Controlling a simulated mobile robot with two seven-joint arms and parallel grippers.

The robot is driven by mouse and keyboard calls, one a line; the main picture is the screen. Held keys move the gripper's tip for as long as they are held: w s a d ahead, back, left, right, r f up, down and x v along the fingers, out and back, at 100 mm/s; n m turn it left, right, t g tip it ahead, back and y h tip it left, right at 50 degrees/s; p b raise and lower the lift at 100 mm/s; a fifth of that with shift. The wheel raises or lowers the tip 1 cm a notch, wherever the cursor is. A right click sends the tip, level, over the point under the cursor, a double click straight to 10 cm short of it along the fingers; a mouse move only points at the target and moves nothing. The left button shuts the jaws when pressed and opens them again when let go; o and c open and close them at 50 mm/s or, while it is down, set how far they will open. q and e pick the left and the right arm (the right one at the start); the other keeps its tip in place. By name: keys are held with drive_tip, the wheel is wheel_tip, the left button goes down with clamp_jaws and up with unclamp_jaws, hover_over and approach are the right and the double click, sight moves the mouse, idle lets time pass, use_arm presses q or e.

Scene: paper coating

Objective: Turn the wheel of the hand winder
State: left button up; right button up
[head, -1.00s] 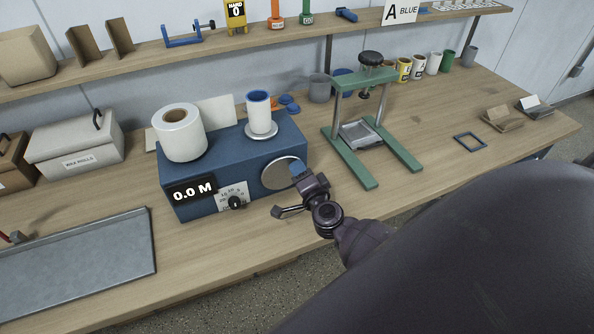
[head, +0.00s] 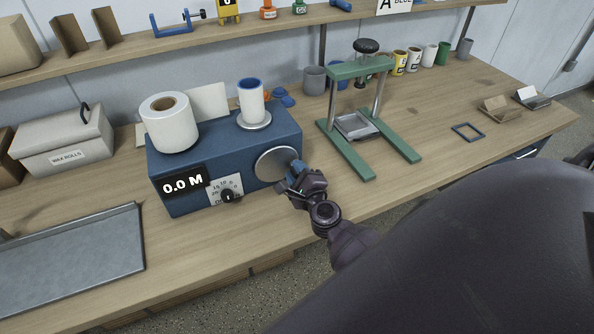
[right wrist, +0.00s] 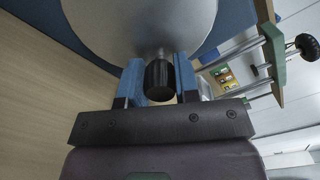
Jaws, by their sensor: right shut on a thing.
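The hand winder (head: 180,190) is a blue box with a "0.0 M" display and a dial on its front. A large white roll (head: 168,122) and a smaller white roll with a blue core (head: 251,100) stand on top. Its grey wheel (head: 272,163) is on the right part of the front; it also fills the top of the right wrist view (right wrist: 140,22). My right gripper (head: 294,175) is at the wheel's right side. In the right wrist view its blue fingers (right wrist: 159,82) are shut on the wheel's black knob (right wrist: 160,80). My left gripper is not in view.
A green press frame (head: 345,150) stands right of the winder. A grey tray (head: 75,255) lies at the front left, and a box of wax rolls (head: 65,145) stands at the left. Cups line the back.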

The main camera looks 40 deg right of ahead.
drive_tip(key=shift+a+f+m+b, duration=0.15)
drive_tip(key=shift+f+m+b, duration=0.25)
drive_tip(key=shift+m, duration=0.6)
drive_tip(key=o, duration=0.9)
